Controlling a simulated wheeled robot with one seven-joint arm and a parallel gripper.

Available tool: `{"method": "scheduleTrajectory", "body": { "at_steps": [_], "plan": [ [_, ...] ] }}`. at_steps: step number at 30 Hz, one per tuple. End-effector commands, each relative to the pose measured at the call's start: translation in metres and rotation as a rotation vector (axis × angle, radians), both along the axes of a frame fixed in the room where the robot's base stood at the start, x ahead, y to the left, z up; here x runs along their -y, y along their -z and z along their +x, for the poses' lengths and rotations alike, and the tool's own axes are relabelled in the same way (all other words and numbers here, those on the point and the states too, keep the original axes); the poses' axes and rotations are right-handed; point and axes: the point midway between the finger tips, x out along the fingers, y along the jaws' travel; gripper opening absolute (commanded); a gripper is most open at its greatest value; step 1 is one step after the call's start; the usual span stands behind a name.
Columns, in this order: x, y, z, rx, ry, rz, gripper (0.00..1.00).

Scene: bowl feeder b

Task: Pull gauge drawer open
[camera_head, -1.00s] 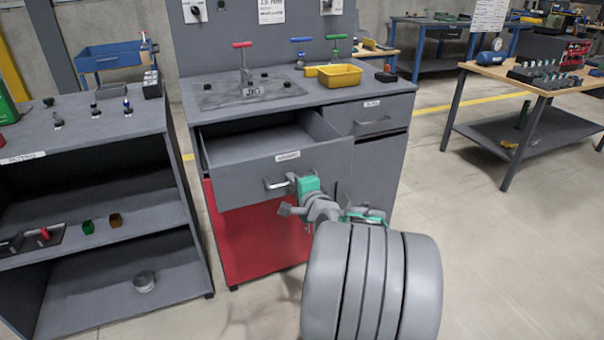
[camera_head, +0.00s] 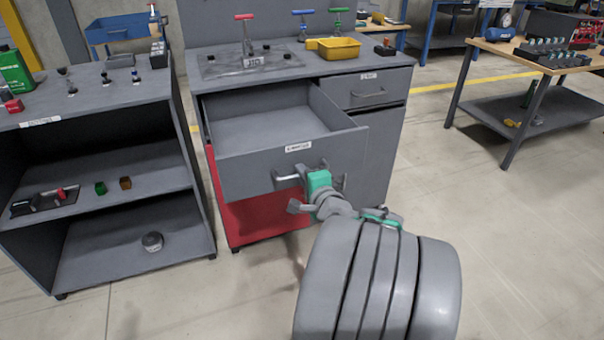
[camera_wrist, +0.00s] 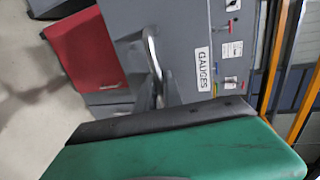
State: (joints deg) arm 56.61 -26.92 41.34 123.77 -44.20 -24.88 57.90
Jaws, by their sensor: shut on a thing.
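The grey gauge drawer (camera_head: 240,178) stands well open from the grey cabinet, and its visible inside is empty. Its label reads GAUGES (camera_wrist: 203,69) in the wrist view. A metal bar handle (camera_head: 287,180) sits on its front, and the handle also shows in the wrist view (camera_wrist: 153,52). My gripper (camera_head: 308,180) is at the right part of this handle and shut on it.
A second drawer (camera_head: 368,90) at the upper right of the cabinet is closed. A red panel (camera_head: 262,221) is below the open drawer. A grey shelf unit (camera_head: 100,104) stands close on the left. A wooden-topped table (camera_head: 494,70) is at the right, with clear floor between.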

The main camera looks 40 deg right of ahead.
Motion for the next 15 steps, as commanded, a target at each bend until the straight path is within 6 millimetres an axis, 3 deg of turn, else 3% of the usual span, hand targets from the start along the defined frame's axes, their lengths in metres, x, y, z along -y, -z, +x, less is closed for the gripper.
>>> {"method": "scheduleTrajectory", "body": {
  "at_steps": [1,2,9,15],
  "plan": [
    [-0.0005,0.0007,0.0001,-0.001,-0.001,0.001,0.00],
    [-0.0005,0.0007,0.0001,-0.001,-0.001,0.000,0.12],
    [-0.0002,0.0003,0.0002,0.000,0.000,0.000,0.32],
    [0.0000,0.0000,0.0002,0.000,0.000,-0.001,0.32]
  ]
}}
